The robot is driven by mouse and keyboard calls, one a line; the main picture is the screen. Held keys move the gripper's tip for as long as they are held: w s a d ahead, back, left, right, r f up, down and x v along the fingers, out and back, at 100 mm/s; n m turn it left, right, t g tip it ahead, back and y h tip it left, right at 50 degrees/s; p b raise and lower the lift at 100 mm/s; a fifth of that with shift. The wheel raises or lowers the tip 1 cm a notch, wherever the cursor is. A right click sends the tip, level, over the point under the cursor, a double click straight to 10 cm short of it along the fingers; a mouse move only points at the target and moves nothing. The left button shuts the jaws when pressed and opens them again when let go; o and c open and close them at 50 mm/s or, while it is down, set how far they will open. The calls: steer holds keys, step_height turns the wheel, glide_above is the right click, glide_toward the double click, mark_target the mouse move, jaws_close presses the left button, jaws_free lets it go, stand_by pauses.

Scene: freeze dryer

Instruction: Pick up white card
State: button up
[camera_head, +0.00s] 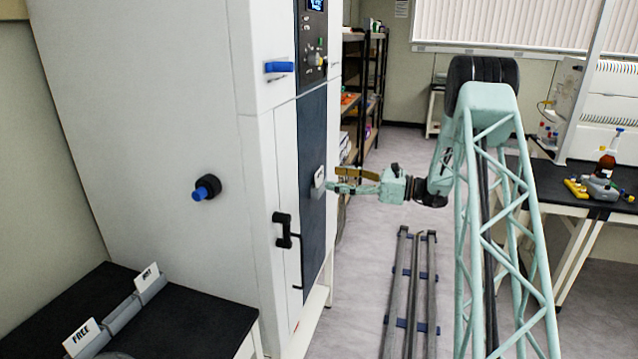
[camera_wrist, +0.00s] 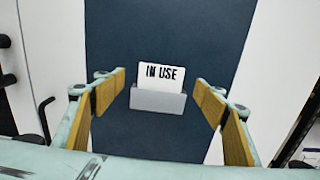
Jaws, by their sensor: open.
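A white card (camera_wrist: 161,75) reading "IN USE" stands in a grey holder (camera_wrist: 158,101) on the dark blue door panel (camera_head: 313,150). The same card and holder look small in the head view, right at my gripper's tips (camera_head: 330,187). In the wrist view my gripper is open and empty, with one wooden-padded finger on each side of the card and a gap on both sides. Whether the fingertips reach as deep as the card is hard to tell. Two other white cards stand in grey holders on the black table: one reads "FREE" (camera_head: 82,337); the other (camera_head: 147,277) is too small to read.
The tall white freeze dryer (camera_head: 150,110) has a black door handle (camera_head: 283,230) left of the panel and a blue handle (camera_head: 279,67) above. The black table (camera_head: 185,318) is at lower left. Floor rails (camera_head: 408,290) run below my arm. A bench (camera_head: 560,187) stands at right.

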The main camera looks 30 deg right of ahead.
mark_target(320, 176)
steer(key=shift+b+x, duration=0.5)
steer(key=shift+x, duration=2)
steer(key=shift+w+d, duration=0.1)
steer(key=c, duration=0.9)
